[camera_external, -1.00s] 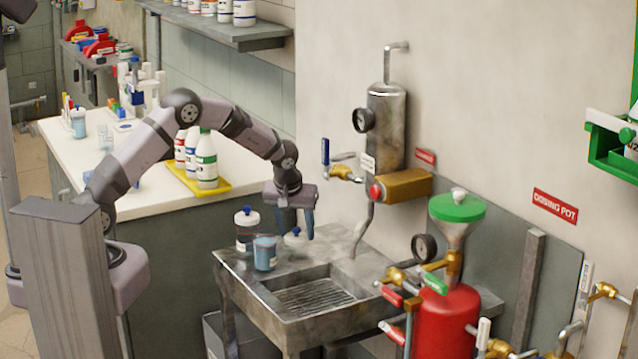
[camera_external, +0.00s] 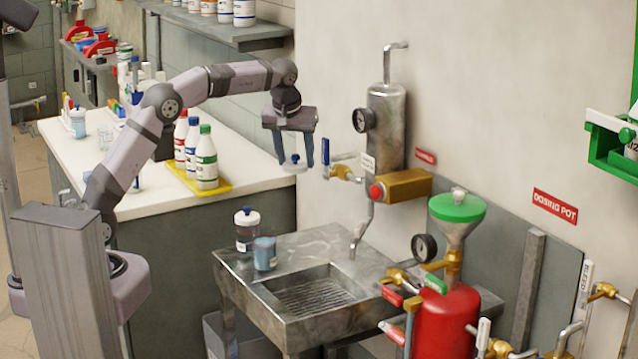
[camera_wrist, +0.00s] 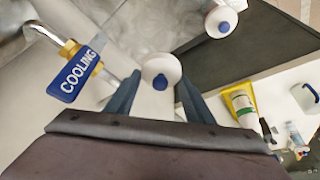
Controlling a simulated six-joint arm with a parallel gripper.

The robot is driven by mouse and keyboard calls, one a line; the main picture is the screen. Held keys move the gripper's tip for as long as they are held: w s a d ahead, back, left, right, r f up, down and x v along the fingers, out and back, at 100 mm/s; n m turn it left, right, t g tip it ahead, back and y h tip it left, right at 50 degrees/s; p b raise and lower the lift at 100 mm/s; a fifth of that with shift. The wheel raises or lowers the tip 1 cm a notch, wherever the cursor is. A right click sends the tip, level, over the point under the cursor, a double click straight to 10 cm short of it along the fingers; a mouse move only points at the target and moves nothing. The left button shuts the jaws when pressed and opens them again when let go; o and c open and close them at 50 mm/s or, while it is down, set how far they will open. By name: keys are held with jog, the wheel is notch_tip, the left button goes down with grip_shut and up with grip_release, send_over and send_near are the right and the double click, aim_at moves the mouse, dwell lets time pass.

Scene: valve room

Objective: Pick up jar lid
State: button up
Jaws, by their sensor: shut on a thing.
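The jar lid (camera_external: 294,166) is a small white disc with a blue knob. It hangs between the fingertips of my gripper (camera_external: 294,154), high above the metal sink bench (camera_external: 325,243). In the wrist view the jar lid (camera_wrist: 161,66) also shows at the fingertips of my gripper (camera_wrist: 158,88), knob toward the camera. My gripper points down and is shut on the lid. A jar (camera_external: 247,238) with a white top and blue knob stands on the bench's left part. A blue cup (camera_external: 265,254) stands in front of it.
A blue-handled valve (camera_external: 325,157), labelled COOLING in the wrist view (camera_wrist: 78,72), is close right of my gripper. A metal cylinder with a gauge (camera_external: 385,130) is on the wall beyond. Bottles in a yellow tray (camera_external: 222,188) stand on the white counter at left.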

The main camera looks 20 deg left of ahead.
aim_at(295, 156)
jog(key=shift+r+p, duration=0.45)
jog(key=shift+r, duration=2.45)
jog(key=shift+s+f+n+y+p, duration=0.3)
jog(key=shift+s+f+n+p, duration=0.25)
jog(key=shift+n+p, duration=0.25)
jog(key=s+a+f+n+g+y+p, duration=0.3)
jog(key=s+f+n+p, duration=0.6)
jog(key=n, duration=0.4)
jog(key=shift+s+a+f+y, duration=0.4)
jog(key=shift+s+a+f, duration=0.25)
jog(key=shift+a, duration=0.25)
jog(key=shift+f, duration=0.1)
notch_tip(295, 156, down, 6)
jog(key=b, duration=0.3)
jog(key=shift+b, duration=0.4)
